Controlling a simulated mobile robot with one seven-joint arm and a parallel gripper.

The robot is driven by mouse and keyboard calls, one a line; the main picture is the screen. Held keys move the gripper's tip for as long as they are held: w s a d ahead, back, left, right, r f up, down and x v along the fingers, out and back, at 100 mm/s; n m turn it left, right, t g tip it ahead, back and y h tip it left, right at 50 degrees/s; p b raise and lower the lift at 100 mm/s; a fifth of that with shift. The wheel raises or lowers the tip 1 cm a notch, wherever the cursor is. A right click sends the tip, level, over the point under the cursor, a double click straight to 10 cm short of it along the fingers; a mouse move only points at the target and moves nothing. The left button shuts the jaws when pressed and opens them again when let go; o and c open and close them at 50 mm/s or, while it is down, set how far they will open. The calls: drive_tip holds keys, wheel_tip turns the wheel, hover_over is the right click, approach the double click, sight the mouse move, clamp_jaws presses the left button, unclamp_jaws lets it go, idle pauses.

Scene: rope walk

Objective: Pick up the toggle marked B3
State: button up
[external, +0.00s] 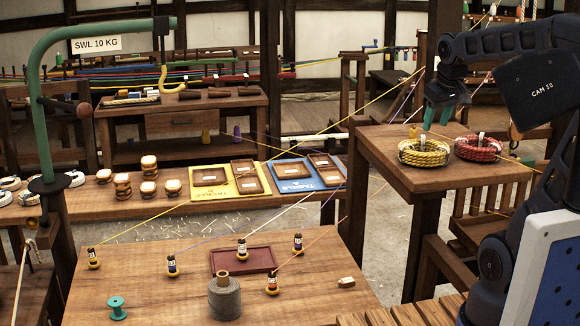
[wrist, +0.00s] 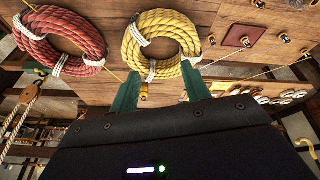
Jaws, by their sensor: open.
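Several small dark toggles with white labels and yellow bases stand on the front table, each with a cord: one at far left (external: 93,258), one left of centre (external: 172,266), one by the red tray (external: 242,248), one at right (external: 298,244) and one in front (external: 272,285). Their labels are too small for me to tell which is B3. My gripper (external: 437,116) is open and empty, above the side table at right, close to the yellow rope coil (external: 424,153). Its green fingers also show in the wrist view (wrist: 162,90), below the yellow coil (wrist: 162,42).
A red rope coil (external: 478,149) lies beside the yellow one. The front table also holds a red tray (external: 228,262), a grey twine spool (external: 224,300) and a green spool (external: 117,308). Taut cords slant across the scene. The front table's right part is mostly clear.

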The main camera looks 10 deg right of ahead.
drive_tip(key=w+a+f+n+g, duration=0.2)
drive_tip(key=w+a+n, duration=0.6)
drive_tip(key=w+a, duration=1.5)
drive_tip(key=n+g, duration=0.2)
drive_tip(key=n, duration=0.8)
hover_over(171, 257)
wheel_tip(171, 257, down, 32)
drive_tip(key=shift+s+a+f, duration=0.25)
drive_tip(key=shift+s+f, duration=0.15)
drive_tip(key=shift+s, duration=0.1)
wheel_tip(171, 257, down, 4)
drive_tip(key=shift+f, duration=0.15)
drive_tip(key=shift+w+d+f, duration=0.1)
drive_tip(key=shift+w+f, duration=0.05)
drive_tip(key=shift+f, duration=0.85)
drive_tip(key=shift+w+d+f, duration=0.1)
drive_tip(key=shift+w+f, duration=0.1)
drive_tip(key=shift+f, duration=0.8)
drive_tip(key=shift+w+d+f, duration=0.1)
drive_tip(key=shift+w+f, duration=0.05)
drive_tip(key=shift+f, duration=0.85)
clamp_jaws()
